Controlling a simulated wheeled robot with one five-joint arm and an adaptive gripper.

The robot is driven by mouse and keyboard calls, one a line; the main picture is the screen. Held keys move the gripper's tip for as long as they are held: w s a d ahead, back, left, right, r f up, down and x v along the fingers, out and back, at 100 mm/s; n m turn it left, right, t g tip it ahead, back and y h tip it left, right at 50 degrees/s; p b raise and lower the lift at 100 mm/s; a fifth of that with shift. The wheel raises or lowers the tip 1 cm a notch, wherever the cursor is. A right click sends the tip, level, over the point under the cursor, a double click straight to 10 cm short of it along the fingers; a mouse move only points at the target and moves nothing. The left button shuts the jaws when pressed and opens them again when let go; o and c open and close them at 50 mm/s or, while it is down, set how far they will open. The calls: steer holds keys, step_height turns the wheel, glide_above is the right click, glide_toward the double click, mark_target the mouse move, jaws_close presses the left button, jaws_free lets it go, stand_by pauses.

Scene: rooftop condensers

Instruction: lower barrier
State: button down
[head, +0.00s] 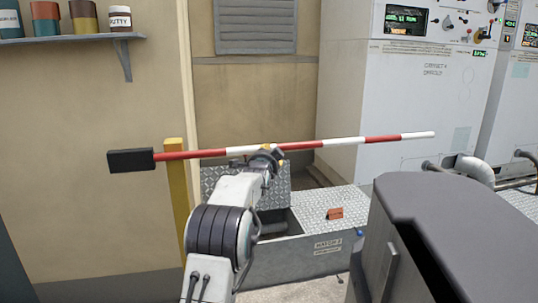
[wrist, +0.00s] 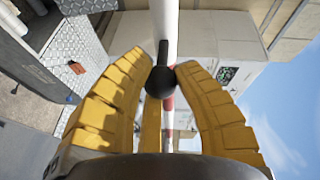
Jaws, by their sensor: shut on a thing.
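The barrier is a red and white striped pole (head: 345,142) with a black block (head: 131,160) at its left end. It lies nearly level, its right end slightly higher in the picture. A yellow post (head: 177,195) stands under its left part. My gripper (head: 268,153) is at the pole's middle in the head view. In the wrist view, the yellow fingers of my gripper (wrist: 164,72) are closed on a black ball knob (wrist: 160,84), whose short stem meets the white part of the pole (wrist: 165,22). My arm hides part of the post's surroundings.
Behind the pole is a low metal hatch box (head: 322,244) with an open compartment and a small orange block (head: 335,213) on its lid. White condenser cabinets (head: 420,85) stand at the back right. A shelf with cans (head: 82,18) hangs upper left.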

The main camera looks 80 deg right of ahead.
steer(key=shift+f, duration=0.65)
steer(key=c, duration=1.3)
jaws_free()
steer(key=shift+o, duration=1.4)
steer(key=shift+r, duration=0.1)
steer(key=shift+o, duration=0.5)
steer(key=shift+r, duration=0.2)
steer(key=shift+a+r, duration=0.1)
steer(key=shift+a+r, duration=0.1)
steer(key=shift+a, duration=0.4)
steer(key=a, duration=1)
steer(key=shift+w+a+r, duration=0.35)
steer(key=shift+w+r, duration=0.05)
steer(key=shift+r, duration=0.05)
